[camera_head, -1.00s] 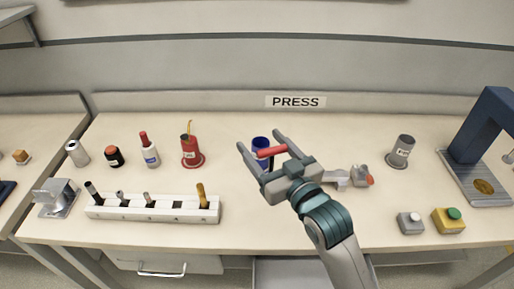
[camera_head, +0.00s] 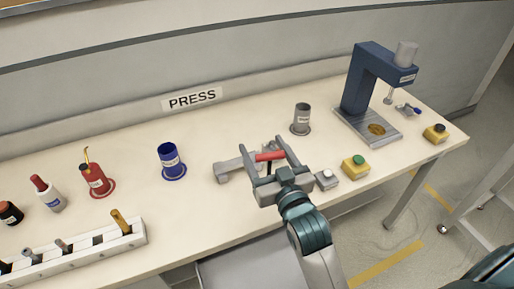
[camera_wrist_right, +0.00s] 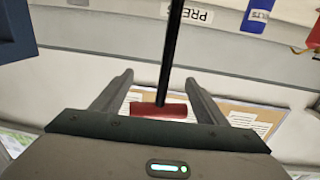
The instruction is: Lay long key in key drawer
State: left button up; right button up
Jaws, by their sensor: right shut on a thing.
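My right gripper (camera_head: 273,151) is above the workbench and shut on the red handle (camera_head: 270,156) of the long key. In the right wrist view the red handle (camera_wrist_right: 160,110) spans the gap between the fingers. The key's thin black shaft (camera_wrist_right: 173,50) points straight away from the gripper. A grey drawer-like surface (camera_head: 250,265) shows below the bench's front edge, cut off by the picture's bottom. I cannot tell if it is the key drawer. My left gripper is out of view.
A grey metal fixture (camera_head: 232,170) stands beside the gripper. A blue cup (camera_head: 171,160), red cup (camera_head: 95,180), grey cup (camera_head: 301,119) and blue press (camera_head: 365,85) stand on the bench (camera_head: 200,215). A white rack (camera_head: 85,250) and yellow button box (camera_head: 355,167) are near the front.

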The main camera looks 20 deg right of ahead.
aim_at(281, 269)
jog(key=l+u, duration=0.1)
jog(key=u, duration=0.45)
jog(key=k+l+u, duration=0.35)
jog(key=l, duration=0.15)
jog(key=k+l+u, duration=0.2)
jog(key=l+u, duration=0.15)
jog(key=l, duration=0.15)
jog(key=k+l, duration=0.65)
jog(key=l, duration=0.15)
jog(key=l+u, duration=0.05)
